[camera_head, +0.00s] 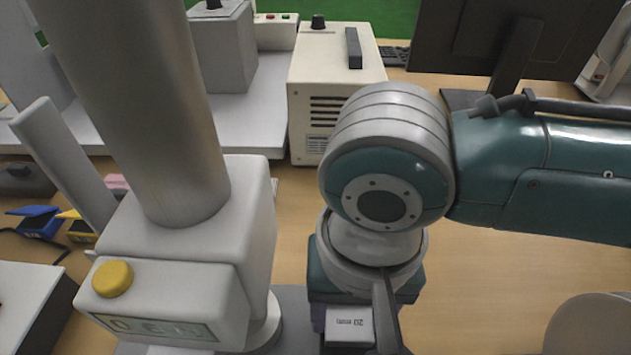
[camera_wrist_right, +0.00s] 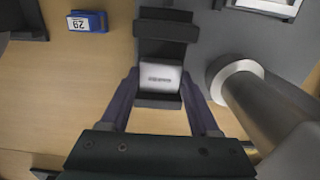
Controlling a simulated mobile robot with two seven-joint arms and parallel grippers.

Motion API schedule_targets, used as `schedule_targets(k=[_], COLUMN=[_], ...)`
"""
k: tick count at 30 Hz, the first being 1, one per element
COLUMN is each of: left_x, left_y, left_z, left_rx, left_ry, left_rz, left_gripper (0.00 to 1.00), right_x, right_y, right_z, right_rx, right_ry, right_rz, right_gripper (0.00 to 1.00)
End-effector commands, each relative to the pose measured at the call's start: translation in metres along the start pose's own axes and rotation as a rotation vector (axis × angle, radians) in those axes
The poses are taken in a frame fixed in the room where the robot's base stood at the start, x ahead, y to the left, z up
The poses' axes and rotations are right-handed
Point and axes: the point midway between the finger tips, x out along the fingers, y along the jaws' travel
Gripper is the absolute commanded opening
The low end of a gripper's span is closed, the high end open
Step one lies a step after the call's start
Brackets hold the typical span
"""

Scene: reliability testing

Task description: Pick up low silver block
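In the right wrist view the silver block (camera_wrist_right: 160,78) sits in a dark holder (camera_wrist_right: 166,30). My right gripper (camera_wrist_right: 160,85) reaches down over it, its two dark fingers apart on either side of the block. In the head view my right gripper (camera_head: 350,320) is mostly hidden under my own wrist. I see no clear contact between fingers and block. My left gripper is not in view.
A grey testing device (camera_head: 180,240) with a thick column and yellow button stands close on the left. A beige box (camera_head: 335,75) and a monitor (camera_head: 490,40) stand behind. A blue labelled block (camera_wrist_right: 88,22) lies in the wrist view.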

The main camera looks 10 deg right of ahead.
Motion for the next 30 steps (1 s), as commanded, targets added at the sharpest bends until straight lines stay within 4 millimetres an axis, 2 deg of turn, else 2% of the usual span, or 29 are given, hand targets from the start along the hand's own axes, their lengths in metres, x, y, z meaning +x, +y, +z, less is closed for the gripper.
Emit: schedule_targets(k=[2,15,23,26,30], left_x=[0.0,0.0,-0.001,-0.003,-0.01], left_y=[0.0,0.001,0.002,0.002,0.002], left_z=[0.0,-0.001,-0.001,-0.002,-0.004], left_rx=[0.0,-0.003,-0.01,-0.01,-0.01], left_ry=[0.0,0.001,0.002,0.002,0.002], left_rz=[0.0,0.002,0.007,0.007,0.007], left_gripper=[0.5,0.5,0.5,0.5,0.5], right_x=[0.0,0.0,-0.002,-0.008,-0.025], right_y=[0.0,0.0,0.0,0.0,-0.001], right_z=[0.0,0.0,0.0,0.0,-0.001], right_rx=[0.0,0.0,0.0,0.0,0.0], right_ry=[0.0,0.0,0.0,0.001,0.001], right_rz=[0.0,0.0,0.0,-0.002,-0.002], right_gripper=[0.51,0.02,0.02,0.02,0.02])
